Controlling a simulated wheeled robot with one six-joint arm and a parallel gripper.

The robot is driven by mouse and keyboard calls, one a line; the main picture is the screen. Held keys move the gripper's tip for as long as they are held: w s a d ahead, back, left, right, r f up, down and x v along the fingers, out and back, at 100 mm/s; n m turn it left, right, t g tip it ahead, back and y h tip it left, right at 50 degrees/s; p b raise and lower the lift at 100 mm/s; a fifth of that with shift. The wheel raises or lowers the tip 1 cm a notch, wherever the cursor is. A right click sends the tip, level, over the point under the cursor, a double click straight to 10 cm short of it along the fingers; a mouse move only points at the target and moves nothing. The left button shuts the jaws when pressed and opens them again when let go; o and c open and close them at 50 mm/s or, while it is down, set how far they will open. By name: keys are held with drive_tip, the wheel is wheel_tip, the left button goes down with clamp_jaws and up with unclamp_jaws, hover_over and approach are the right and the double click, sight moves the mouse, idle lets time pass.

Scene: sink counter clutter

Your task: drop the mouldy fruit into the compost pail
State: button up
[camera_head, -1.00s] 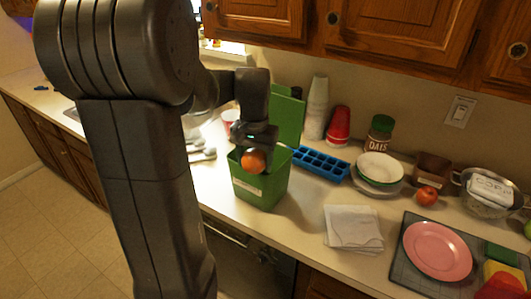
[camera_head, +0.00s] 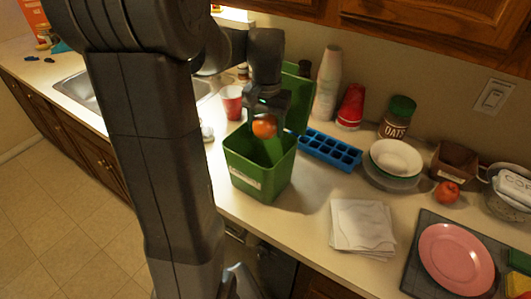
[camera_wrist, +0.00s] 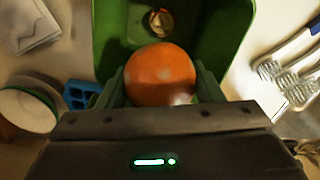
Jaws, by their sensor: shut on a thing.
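My gripper (camera_head: 264,122) is shut on an orange fruit (camera_head: 264,128) with pale patches on its lower side in the wrist view (camera_wrist: 160,76). It holds the fruit over the open top of the green compost pail (camera_head: 255,178). The pail has a pale label on its front and its lid (camera_head: 298,97) stands raised at the back. In the wrist view the pail's wall (camera_wrist: 236,20) surrounds the fruit's far side, and a small brownish scrap (camera_wrist: 159,22) lies inside the pail. The gripper's fingers show on both sides of the fruit.
A blue ice-cube tray (camera_head: 330,150) lies right of the pail. Bowls (camera_head: 396,158), an oats jar (camera_head: 397,118), stacked cups (camera_head: 327,85) and a red fruit (camera_head: 447,192) stand behind and right. Paper napkins (camera_head: 361,226) and a pink plate (camera_head: 455,258) lie in front. The sink (camera_head: 90,92) is left.

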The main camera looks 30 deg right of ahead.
drive_tip(key=shift+f+b, duration=0.95)
drive_tip(key=shift+f, duration=0.6)
drive_tip(key=o, duration=1.2)
drive_tip(key=shift+c, duration=0.2)
drive_tip(key=shift+r, duration=0.1)
wheel_tip(320, 180, up, 14)
drive_tip(key=shift+s+f+b, duration=0.1)
drive_tip(key=shift+f+b, duration=0.05)
drive_tip(key=shift+b, duration=0.15)
drive_tip(key=shift+f, duration=0.15)
